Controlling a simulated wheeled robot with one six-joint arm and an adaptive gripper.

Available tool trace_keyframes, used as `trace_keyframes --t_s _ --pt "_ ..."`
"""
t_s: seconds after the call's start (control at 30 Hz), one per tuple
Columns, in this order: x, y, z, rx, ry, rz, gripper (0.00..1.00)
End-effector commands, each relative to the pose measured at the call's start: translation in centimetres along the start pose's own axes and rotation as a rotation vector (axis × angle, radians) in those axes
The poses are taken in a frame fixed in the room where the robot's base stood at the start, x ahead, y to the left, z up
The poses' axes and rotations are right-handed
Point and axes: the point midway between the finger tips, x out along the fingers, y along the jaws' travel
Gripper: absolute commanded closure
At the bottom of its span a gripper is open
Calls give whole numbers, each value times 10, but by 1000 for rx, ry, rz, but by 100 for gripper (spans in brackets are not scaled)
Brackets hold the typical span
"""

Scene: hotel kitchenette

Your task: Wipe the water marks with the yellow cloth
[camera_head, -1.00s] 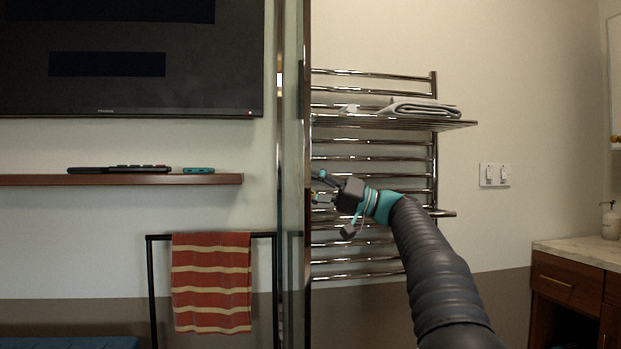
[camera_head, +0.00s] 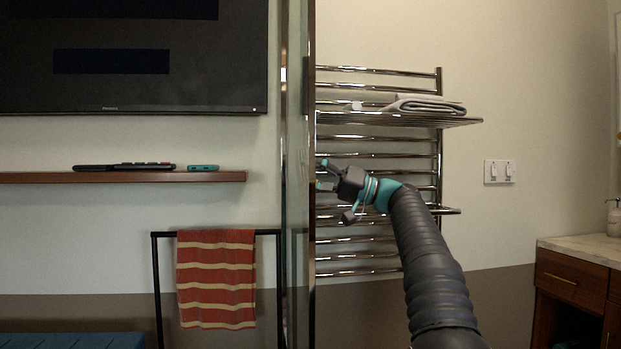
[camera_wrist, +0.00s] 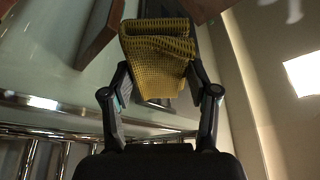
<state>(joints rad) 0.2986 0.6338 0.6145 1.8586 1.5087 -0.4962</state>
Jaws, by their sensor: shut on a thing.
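My gripper (camera_head: 323,175) reaches out to the right-hand edge of the upright glass panel (camera_head: 297,215) in the head view. In the wrist view, my gripper is shut on the folded yellow cloth (camera_wrist: 158,62), which has a waffle weave and sticks out past the fingers. The cloth is hidden in the head view. The wrist view shows a glassy surface close by, but I cannot tell whether the cloth touches it. I cannot make out any water marks in either view.
A chrome towel rack (camera_head: 378,140) with a folded grey towel (camera_head: 430,105) stands behind my gripper. Left of the panel are a wooden shelf (camera_head: 120,178), a television (camera_head: 130,60) and a striped towel (camera_head: 216,280) on a black stand. A wooden cabinet (camera_head: 570,280) is at right.

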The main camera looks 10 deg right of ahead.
Motion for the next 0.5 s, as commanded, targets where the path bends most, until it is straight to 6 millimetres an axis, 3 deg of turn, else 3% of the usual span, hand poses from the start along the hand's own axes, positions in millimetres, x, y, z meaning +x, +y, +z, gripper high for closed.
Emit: trace_keyframes --t_s 0.5 --pt "-9 -25 24 -3 -1 -1 68"
